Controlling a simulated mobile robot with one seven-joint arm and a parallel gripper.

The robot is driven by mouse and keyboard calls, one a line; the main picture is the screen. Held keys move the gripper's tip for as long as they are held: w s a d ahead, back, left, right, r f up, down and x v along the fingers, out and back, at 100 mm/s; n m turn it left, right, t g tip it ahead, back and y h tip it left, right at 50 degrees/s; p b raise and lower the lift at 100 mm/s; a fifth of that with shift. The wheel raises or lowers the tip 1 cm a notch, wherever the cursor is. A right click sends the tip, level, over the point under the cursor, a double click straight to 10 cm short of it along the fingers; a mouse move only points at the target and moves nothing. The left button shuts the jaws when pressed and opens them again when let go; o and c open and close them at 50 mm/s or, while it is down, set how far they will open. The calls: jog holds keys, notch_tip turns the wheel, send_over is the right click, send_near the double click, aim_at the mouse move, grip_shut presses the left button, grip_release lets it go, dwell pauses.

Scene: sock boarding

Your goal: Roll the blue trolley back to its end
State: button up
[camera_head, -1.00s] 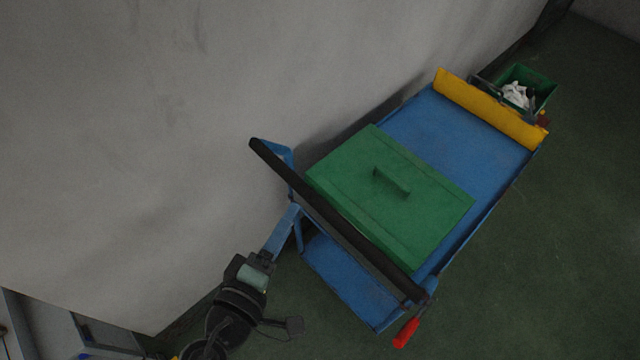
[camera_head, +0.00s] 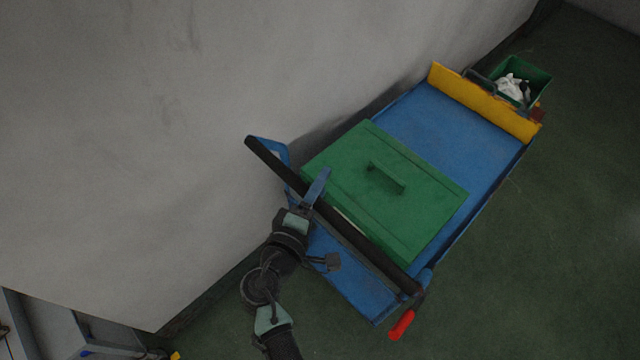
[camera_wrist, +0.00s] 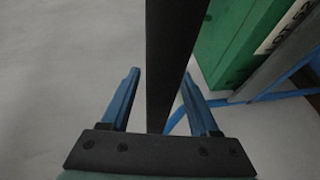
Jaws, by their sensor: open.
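The blue trolley (camera_head: 455,125) stands on the floor along the grey wall. In the wrist view the black bar (camera_wrist: 172,60) runs between the two blue fingers of my gripper (camera_wrist: 160,85), with gaps at both sides. The fingers are open. The bar hides part of the fingers in the head view.
A green lidded box (camera_head: 395,190) sits on the trolley deck. A yellow end board (camera_head: 485,103) closes the far end. A green bin (camera_head: 520,82) with white cloth is beyond it. The wall (camera_head: 150,150) is close on the left; dark green floor (camera_head: 540,250) is clear on the right.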

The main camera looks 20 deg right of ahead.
jog(key=shift+w+d, duration=0.1)
grip_shut()
dwell(0.3)
dwell(1.1)
